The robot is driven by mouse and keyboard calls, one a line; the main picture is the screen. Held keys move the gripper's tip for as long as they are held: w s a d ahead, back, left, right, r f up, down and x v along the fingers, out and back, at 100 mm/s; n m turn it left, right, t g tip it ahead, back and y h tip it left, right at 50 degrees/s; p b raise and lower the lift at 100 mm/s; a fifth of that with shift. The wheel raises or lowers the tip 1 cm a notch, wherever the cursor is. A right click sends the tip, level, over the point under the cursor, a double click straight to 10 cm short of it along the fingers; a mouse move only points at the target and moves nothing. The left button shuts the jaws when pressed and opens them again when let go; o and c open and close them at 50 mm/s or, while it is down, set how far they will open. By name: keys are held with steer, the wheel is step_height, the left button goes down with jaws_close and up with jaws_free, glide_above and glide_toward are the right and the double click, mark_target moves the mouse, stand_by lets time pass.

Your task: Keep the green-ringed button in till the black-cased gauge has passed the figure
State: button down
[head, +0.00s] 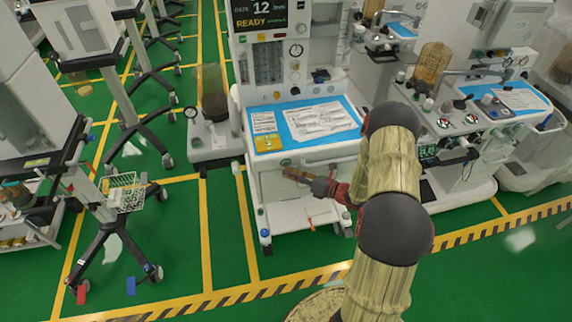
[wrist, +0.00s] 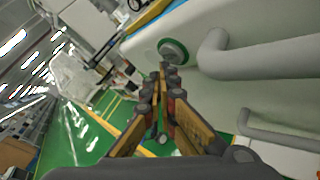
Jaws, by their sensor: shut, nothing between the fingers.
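The green-ringed button (wrist: 174,50) is on the pale front of the cart in the wrist view, a grey-green round cap in a green ring. My gripper (wrist: 166,72) is shut and empty, its fingertips at the button's lower edge in the picture; I cannot tell if they touch it or if it is pressed. In the head view my gripper (head: 287,172) is in front of the blue-topped cart, below its worktop. A dark-rimmed round gauge (head: 190,112) is at the cart's left; another (head: 296,50) is on its upper panel. Their needles and figures are too small to read.
A thick grey handle (wrist: 260,58) sticks out right of the button. The blue worktop (head: 345,112) carries papers. Another cart (head: 470,120) stands close on the right. Wheeled stands (head: 128,110) are on the left. Green floor (head: 222,225) lies open at the front left.

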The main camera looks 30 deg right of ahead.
steer(key=shift+w, duration=0.25)
steer(key=shift+w+d, duration=0.2)
steer(key=shift+w, duration=0.25)
stand_by(0.7)
stand_by(2.9)
steer(key=shift+s+a, duration=0.25)
steer(key=shift+s, duration=0.6)
steer(key=s+p, duration=0.1)
steer(key=s, duration=0.1)
steer(key=s+a+p, duration=0.1)
steer(key=s, duration=0.1)
steer(key=shift+s+a, duration=0.2)
steer(key=shift+s, duration=0.2)
stand_by(0.3)
